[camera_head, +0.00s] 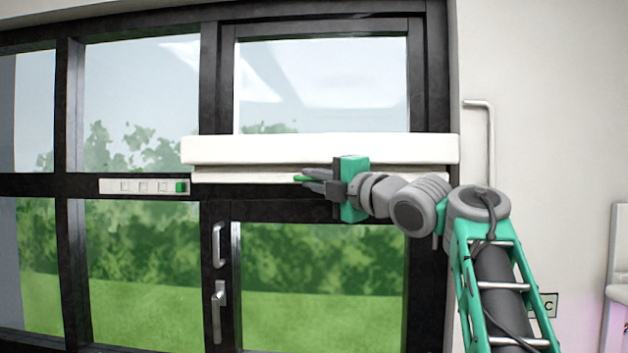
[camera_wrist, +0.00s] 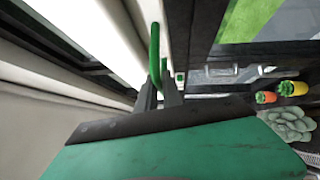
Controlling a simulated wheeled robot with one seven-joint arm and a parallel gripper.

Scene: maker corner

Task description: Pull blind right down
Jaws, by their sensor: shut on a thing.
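The blind is rolled up in a long white casing (camera_head: 320,149) across the dark frame of the right-hand window. A narrow white bottom bar (camera_head: 235,175) sits just below the casing, so almost no fabric shows. My gripper (camera_head: 308,179) is at the bar's front, near its middle, reaching in from the right. In the wrist view my gripper (camera_wrist: 163,88) is shut on a green pull handle (camera_wrist: 154,52), a thin upright loop at the fingertips. In the head view only a bit of the green handle (camera_head: 301,178) shows.
A white switch strip (camera_head: 140,186) with a green end is on the frame at left. Door handles (camera_head: 219,300) sit below the blind. A grey bent rod (camera_head: 490,140) is on the wall at right. The wrist view shows orange and yellow items (camera_wrist: 265,97) at right.

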